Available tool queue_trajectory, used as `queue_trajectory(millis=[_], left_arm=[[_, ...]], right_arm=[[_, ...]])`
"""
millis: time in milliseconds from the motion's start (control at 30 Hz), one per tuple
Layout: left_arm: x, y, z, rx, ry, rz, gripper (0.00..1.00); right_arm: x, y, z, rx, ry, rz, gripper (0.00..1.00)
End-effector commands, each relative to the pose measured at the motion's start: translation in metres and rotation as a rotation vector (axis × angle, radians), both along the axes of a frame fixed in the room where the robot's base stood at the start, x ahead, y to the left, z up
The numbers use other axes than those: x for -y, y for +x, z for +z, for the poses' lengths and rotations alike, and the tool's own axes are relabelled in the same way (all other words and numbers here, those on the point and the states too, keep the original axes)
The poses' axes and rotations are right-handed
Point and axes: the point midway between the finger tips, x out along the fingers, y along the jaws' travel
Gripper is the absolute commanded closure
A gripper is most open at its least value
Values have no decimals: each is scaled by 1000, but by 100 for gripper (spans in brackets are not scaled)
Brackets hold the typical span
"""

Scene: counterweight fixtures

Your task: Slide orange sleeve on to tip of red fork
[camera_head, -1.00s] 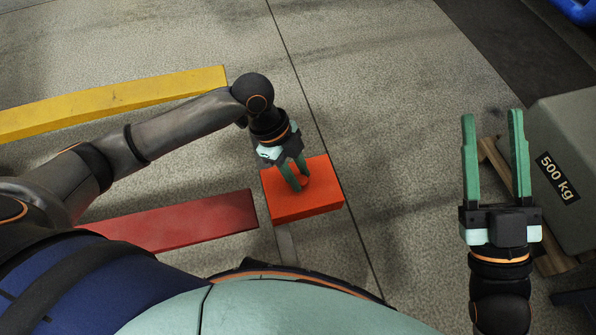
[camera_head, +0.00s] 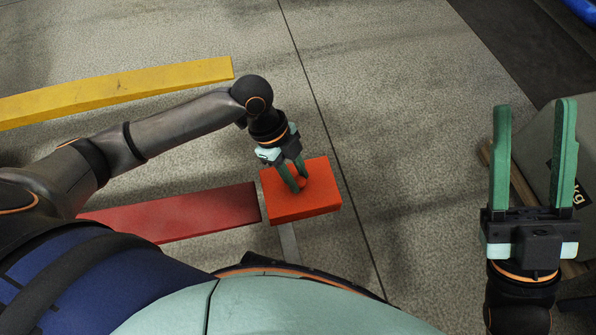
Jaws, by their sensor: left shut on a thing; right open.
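The orange sleeve (camera_head: 318,203) is a flat block just off the right end of the red fork (camera_head: 185,216), roughly in line with it. A narrow gap seems to show between the fork tip and the sleeve. My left gripper (camera_head: 300,187) is shut on the small round knob on top of the sleeve. The near side of the knob is partly hidden by the fingers. My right gripper (camera_head: 533,108) is open and empty at the right, fingers pointing up in the picture, away from the sleeve.
A yellow fork (camera_head: 120,91) lies parallel to the red one, farther up at the left. A grey 500 kg weight (camera_head: 540,140) stands on a wooden pallet at the right, partly hidden by my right gripper. The floor right of the sleeve is clear.

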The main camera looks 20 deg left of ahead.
Motion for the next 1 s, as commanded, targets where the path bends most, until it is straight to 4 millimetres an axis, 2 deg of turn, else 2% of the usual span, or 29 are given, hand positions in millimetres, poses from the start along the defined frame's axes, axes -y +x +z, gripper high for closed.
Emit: queue_trajectory(millis=[1000], left_arm=[[-34, -23, 2, 1, -1, 0, 100]], right_arm=[[0, 0, 27, -1, 0, 0, 50]])
